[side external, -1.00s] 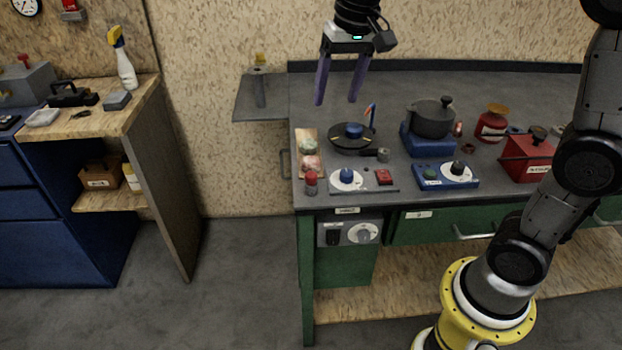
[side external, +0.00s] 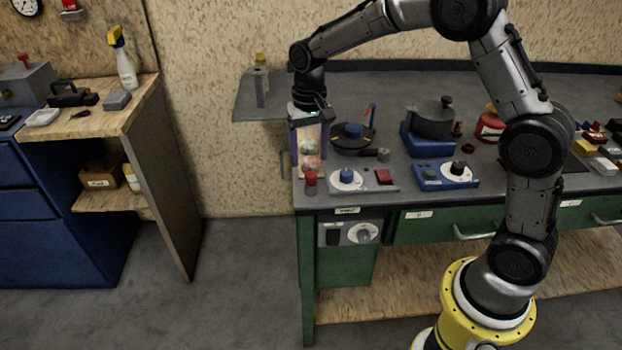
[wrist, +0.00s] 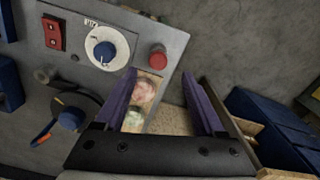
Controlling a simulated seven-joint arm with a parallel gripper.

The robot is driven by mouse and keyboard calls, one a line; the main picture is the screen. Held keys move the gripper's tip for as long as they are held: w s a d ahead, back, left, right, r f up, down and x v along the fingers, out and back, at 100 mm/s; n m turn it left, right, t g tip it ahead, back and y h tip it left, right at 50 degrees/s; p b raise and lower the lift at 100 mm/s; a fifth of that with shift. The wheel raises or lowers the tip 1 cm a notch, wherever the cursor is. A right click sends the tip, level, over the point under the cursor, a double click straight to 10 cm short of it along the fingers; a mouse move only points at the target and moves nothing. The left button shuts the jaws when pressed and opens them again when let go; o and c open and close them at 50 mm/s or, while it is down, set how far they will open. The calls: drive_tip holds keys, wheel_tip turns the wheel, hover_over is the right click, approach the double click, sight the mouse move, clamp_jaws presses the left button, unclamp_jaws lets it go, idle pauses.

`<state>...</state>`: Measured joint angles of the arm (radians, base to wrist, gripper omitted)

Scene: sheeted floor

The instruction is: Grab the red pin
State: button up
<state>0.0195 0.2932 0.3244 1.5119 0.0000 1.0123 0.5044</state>
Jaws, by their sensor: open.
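The red pin (side external: 310,180), a short grey post with a rounded red top, stands upright at the front left corner of the grey bench. It also shows in the wrist view, where its red top (wrist: 158,57) lies just beyond the fingertips, roughly midway between them. My gripper (side external: 309,158) is open, with its purple fingers pointing down over the left end of the bench. It appears behind the pin and apart from it. In the wrist view the gap between the fingers (wrist: 158,80) holds nothing gripped.
A wooden tray (side external: 308,139) with pinkish and greenish round items shows between my fingers. Right of the pin is a control plate with a blue knob (side external: 346,175) and red switch (side external: 383,177). A dark pan (side external: 352,143) lies behind. Left of the bench is open floor.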

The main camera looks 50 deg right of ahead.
sight(311, 174)
drive_tip(key=shift+s+d+f, duration=0.1)
drive_tip(key=shift+s+f, duration=0.05)
drive_tip(key=shift+f, duration=2.65)
clamp_jaws()
